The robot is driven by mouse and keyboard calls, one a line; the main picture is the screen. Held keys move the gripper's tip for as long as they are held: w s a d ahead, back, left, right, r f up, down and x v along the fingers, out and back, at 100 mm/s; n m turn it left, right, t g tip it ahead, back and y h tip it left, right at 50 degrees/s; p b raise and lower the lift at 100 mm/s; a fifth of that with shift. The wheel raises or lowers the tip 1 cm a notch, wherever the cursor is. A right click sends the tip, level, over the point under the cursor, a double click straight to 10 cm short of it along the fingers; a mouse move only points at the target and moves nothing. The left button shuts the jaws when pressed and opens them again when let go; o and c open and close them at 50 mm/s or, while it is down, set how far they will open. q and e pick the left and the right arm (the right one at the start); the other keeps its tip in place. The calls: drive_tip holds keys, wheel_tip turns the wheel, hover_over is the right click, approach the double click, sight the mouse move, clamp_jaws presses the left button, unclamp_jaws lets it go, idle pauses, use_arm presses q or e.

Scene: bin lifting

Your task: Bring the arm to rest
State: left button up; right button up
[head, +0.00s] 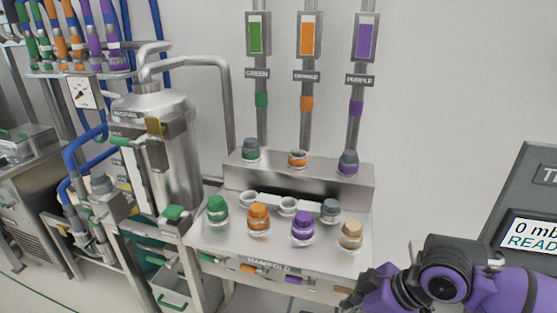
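My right arm, purple with a dark round joint, comes in from the lower right corner. My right gripper (352,300) is at the bottom edge, by the front right corner of the manifold bench (212,237). It is small and partly cut off, so I cannot tell whether its fingers are open or shut, or whether it touches the bench. My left arm and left gripper are not in view.
Green (217,209), orange (258,218), purple (302,227) and tan (350,235) capped jars stand on the bench. A steel tank (172,150) stands at left. A grey display panel (530,210) stands at right. Bare wall lies between bench and panel.

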drive_tip(key=s+f+m+t, duration=0.2)
drive_tip(key=f+m, duration=0.2)
drive_tip(key=f, duration=0.3)
drive_tip(key=s+f+m+t, duration=0.2)
drive_tip(key=f+m+t, duration=0.1)
drive_tip(key=f, duration=0.5)
drive_tip(key=s+d+f+m+h, duration=0.2)
drive_tip(key=s+f, duration=0.3)
drive_tip(key=s, duration=0.3)
drive_tip(key=s+d+f+m+t+h, duration=0.1)
drive_tip(key=s+d+f+m+h, duration=0.2)
drive_tip(key=s, duration=0.5)
wheel_tip(320, 180, down, 2)
drive_tip(key=shift+d+f+m+p, duration=0.1)
drive_tip(key=shift+d+m+p, duration=0.2)
drive_tip(key=shift+d, duration=0.15)
